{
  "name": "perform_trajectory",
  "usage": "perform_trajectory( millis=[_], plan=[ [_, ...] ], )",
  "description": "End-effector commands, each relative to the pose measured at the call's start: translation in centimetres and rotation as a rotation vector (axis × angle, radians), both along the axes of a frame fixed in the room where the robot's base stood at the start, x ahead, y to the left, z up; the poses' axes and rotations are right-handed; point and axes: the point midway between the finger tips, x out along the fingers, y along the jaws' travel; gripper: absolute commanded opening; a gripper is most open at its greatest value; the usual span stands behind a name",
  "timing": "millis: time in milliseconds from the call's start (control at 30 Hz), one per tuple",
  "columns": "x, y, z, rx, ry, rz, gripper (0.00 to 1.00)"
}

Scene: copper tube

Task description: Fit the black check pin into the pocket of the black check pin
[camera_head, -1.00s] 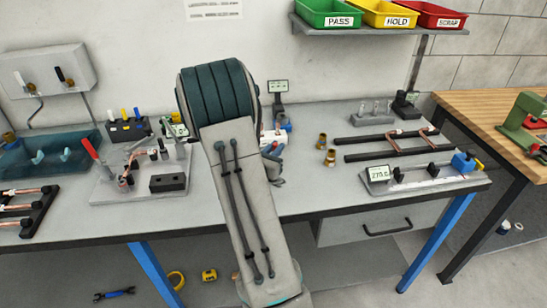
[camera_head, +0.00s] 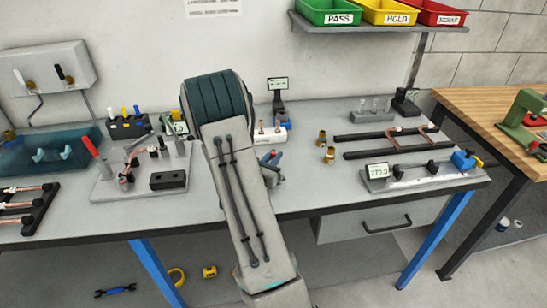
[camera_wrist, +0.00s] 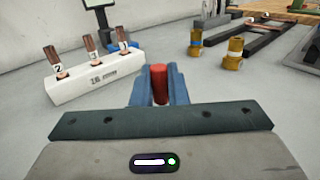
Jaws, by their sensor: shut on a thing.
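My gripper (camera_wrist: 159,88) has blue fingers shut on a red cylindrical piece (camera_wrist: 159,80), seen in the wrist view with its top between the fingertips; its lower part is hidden. I see no black pin in the jaws. In the head view my gripper (camera_head: 271,164) is partly hidden behind my arm, over the bench's middle. A black holder (camera_head: 128,129) with several colour-topped pins stands at the back left. A black block (camera_head: 168,181) lies on the grey fixture plate. I cannot tell which pocket belongs to the black check pin.
A white block (camera_wrist: 95,80) with numbered copper pieces stands left of my gripper in the wrist view. Brass fittings (camera_wrist: 232,53) stand to the right. A gauge fixture (camera_head: 425,178) and black rails (camera_head: 385,145) occupy the bench's right. Bare bench lies around the fittings.

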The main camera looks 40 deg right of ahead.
Motion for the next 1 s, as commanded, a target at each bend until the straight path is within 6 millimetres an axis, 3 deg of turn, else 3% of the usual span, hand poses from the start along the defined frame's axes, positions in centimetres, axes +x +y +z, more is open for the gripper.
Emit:
perform_trajectory(
  millis=[33,100,500,1000],
  plan=[
    [0.0,0.0,-0.1,0.0,0.0,0.0,0.22],
    [0.0,0.0,0.0,0.0,0.0,0.0,0.35],
    [0.0,0.0,0.7,0.0,0.0,-0.001,0.35],
    [-3.3,9.6,0.2,0.0,-0.001,0.004,0.35]
  ],
)
